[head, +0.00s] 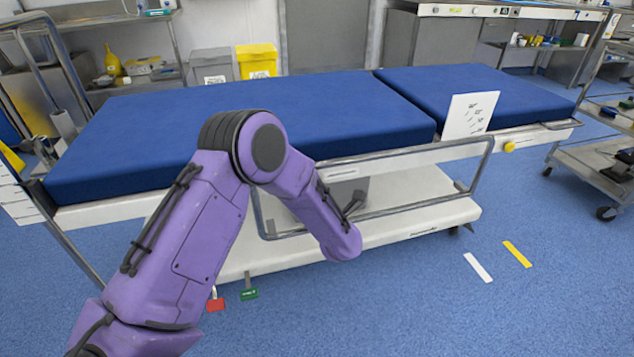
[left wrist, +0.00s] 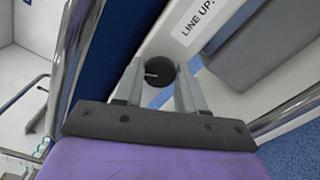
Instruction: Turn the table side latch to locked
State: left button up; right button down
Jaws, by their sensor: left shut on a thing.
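The operating table (head: 310,110) has a blue padded top and a metal side rail frame (head: 420,205) along its near side. In the left wrist view my left gripper (left wrist: 159,80) has its two grey fingers on either side of a round black knob (left wrist: 157,70), and it is shut on it. I cannot tell from the knob alone how far it is turned. A white label reading "LINE UP" (left wrist: 197,20) is just beyond the knob. In the head view my purple left arm hides the gripper and the knob. My right gripper is not in view.
A white card (head: 470,115) stands at the table's near edge, left of a yellow knob (head: 509,147). Red (head: 215,305) and green (head: 249,294) pedals sit low by the base. A metal cart (head: 600,165) stands at the right.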

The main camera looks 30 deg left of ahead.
pick_arm(q)
jog(key=m+p, duration=0.2)
jog(key=m, duration=0.2)
jog(key=shift+d+f+m, duration=0.1)
jog(key=shift+m, duration=0.3)
dwell(0.4)
jog(key=o, duration=1.1)
jog(key=shift+c, duration=0.2)
jog(key=shift+p, duration=0.3)
jog(key=p+v, duration=0.1)
jog(key=v, duration=0.9)
jog(key=shift+d, duration=0.2)
